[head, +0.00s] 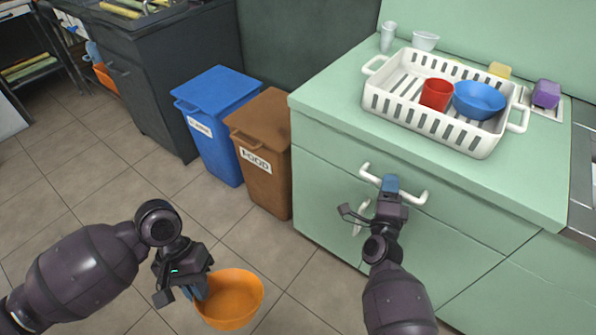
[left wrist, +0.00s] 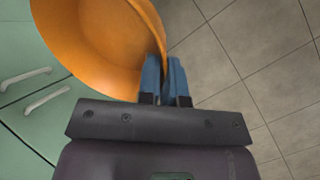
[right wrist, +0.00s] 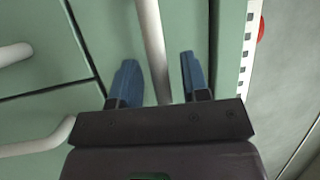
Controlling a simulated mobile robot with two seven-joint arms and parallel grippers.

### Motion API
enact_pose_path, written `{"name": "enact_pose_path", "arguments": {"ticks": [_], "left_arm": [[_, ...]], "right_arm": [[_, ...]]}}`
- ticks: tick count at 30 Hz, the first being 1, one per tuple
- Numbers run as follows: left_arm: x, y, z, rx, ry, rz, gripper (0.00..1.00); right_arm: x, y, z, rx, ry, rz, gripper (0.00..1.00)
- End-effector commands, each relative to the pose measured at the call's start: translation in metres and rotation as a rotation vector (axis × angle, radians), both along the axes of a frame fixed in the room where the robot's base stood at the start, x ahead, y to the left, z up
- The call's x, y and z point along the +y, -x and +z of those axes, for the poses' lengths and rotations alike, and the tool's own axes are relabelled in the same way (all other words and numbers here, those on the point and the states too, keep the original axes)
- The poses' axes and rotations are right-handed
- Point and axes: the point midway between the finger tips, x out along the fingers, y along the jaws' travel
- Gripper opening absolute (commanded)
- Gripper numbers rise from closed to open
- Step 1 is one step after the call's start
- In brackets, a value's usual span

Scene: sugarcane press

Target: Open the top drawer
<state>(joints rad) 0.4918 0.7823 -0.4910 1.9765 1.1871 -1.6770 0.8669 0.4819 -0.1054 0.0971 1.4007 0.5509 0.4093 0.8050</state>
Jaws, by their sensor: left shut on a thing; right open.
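The top drawer (head: 325,161) is a pale green front under the counter, and it looks closed. Its white bar handle (head: 412,195) runs across the front. My right gripper (head: 390,184) is open at this handle. In the right wrist view the handle (right wrist: 151,40) lies between the two spread blue fingers (right wrist: 157,72), with gaps on both sides. My left gripper (head: 197,289) is shut on the rim of an orange bowl (head: 236,300), held over the floor. In the left wrist view the bowl (left wrist: 100,40) is pinched at its edge.
A white dish rack (head: 483,143) with a red cup (head: 436,95) and blue bowl (head: 479,99) stands on the counter (head: 335,102) above the drawer. A lower handle (head: 361,218) sits below. Blue (head: 218,140) and brown (head: 265,170) bins stand left of the cabinet.

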Motion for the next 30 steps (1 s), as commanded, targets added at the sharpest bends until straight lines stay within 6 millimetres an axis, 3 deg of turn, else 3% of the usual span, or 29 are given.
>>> {"name": "enact_pose_path", "arguments": {"ticks": [11,12,20,30], "left_arm": [[-0.0002,0.0003,-0.0009,0.002,0.0,-0.001,0.0],[-0.0002,0.0003,-0.0009,0.002,0.0,-0.001,0.0],[-0.0001,0.0003,-0.001,0.002,0.0,-0.001,0.0],[-0.0001,0.0003,-0.0009,0.002,0.0,-0.001,0.0]], "right_arm": [[-0.0012,-0.0055,0.0011,0.0,0.0,0.0,0.42],[-0.0012,-0.0055,0.0011,0.0,0.0,0.0,0.41],[-0.0011,-0.0053,0.0011,0.0,0.0,0.0,0.01],[-0.001,-0.0051,0.0009,0.0,0.0,0.0,0.0]]}}
